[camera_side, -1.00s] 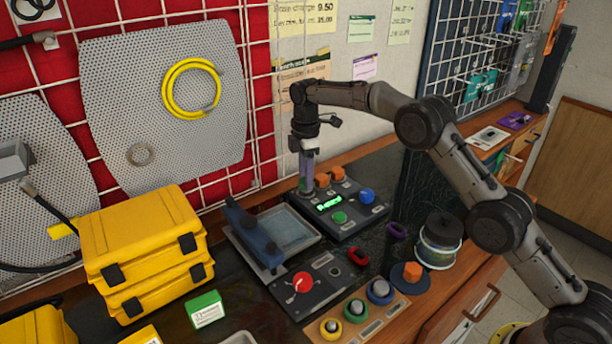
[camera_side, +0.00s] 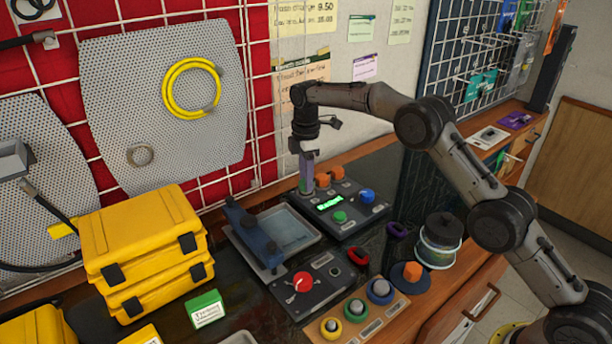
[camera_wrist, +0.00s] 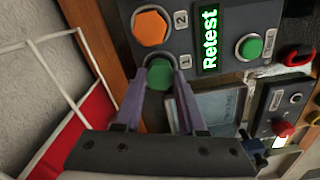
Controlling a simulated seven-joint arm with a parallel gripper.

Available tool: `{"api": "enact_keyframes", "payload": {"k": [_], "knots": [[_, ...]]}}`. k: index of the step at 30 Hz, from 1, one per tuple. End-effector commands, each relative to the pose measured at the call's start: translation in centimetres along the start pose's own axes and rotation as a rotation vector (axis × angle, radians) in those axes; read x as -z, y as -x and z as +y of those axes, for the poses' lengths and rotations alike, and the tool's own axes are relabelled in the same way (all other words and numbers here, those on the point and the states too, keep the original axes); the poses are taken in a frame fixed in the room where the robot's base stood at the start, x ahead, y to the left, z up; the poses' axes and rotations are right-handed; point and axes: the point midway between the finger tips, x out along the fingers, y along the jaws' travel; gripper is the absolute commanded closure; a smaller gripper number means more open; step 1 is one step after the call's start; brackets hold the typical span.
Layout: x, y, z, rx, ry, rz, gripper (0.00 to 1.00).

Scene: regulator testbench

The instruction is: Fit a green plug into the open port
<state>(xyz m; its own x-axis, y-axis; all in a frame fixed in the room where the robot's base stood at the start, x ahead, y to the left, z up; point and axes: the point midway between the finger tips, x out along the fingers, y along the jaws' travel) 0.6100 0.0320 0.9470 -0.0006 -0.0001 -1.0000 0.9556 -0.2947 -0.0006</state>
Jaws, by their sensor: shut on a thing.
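The test panel (camera_side: 352,225) stands at the back of the bench, with a lit green display (camera_side: 330,203) that reads "Retest" in the wrist view (camera_wrist: 210,40). A green hexagonal plug (camera_wrist: 159,74) is at the position marked 1, with a dark ring partly showing around it. My gripper (camera_wrist: 160,84) is shut on this plug, one purple finger on each side. In the side view my gripper (camera_side: 306,188) points straight down at the panel's left back corner. How deep the plug sits is hidden. An orange hexagonal plug (camera_wrist: 150,27) sits at position 2.
A green button (camera_side: 340,216) and a blue knob (camera_side: 367,196) are on the panel. A grey tray (camera_side: 308,236) with a blue tool (camera_side: 253,238) lies in front. A box with a red knob (camera_side: 303,282) stands nearer. Yellow cases (camera_side: 150,250) are at left; wire grid stands close behind my gripper.

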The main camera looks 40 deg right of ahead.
Motion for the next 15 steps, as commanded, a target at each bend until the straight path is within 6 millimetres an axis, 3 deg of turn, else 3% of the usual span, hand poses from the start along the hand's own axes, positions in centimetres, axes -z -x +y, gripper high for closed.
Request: {"api": "enact_keyframes", "payload": {"k": [11,12,15], "knots": [[0.01,-0.65,0.01,-0.001,0.000,0.000,1.00],[0.01,-0.61,0.02,-0.001,0.000,0.001,0.53],[0.00,-0.61,0.02,-0.001,0.000,0.000,0.35]]}}
